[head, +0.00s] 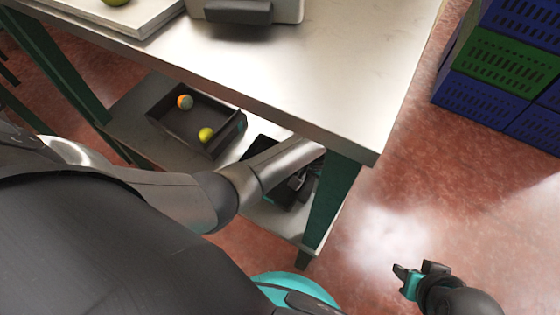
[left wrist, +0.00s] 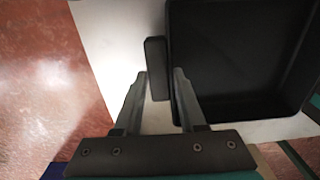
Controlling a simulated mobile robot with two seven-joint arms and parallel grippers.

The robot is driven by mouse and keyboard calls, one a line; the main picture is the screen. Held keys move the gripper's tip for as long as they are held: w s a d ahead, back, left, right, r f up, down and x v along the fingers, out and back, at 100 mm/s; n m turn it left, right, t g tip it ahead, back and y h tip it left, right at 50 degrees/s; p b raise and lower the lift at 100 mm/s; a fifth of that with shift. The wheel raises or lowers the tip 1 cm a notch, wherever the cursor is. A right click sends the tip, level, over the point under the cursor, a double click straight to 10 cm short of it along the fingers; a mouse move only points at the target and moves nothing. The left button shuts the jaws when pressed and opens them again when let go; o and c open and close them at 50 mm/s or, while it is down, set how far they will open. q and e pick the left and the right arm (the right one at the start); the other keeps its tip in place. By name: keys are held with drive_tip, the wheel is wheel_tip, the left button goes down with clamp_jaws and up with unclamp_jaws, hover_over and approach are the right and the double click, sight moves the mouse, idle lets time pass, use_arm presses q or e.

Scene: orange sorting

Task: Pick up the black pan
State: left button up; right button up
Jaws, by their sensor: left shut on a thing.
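The black pan (left wrist: 238,55) lies empty on the lower shelf under the table. In the head view my left forearm covers much of the pan (head: 258,148). Its short black handle (left wrist: 156,68) sits between the two fingers of my left gripper (left wrist: 160,76), one finger on the outer side and one between handle and pan wall. My left gripper (head: 296,188) is shut on this handle. My right gripper (head: 412,275) is over the floor at the lower right, away from the pan; its finger gap is unclear.
Another dark pan (head: 160,118) on the lower shelf (head: 130,108) holds an orange-and-grey ball and a yellow fruit. The metal tabletop (head: 330,60) is above, with a green leg (head: 330,205) near the left gripper. Blue and green crates (head: 505,62) stand at right.

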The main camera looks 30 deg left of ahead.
use_arm(q)
clamp_jaws()
drive_tip(key=shift+r, duration=0.25)
idle(0.4)
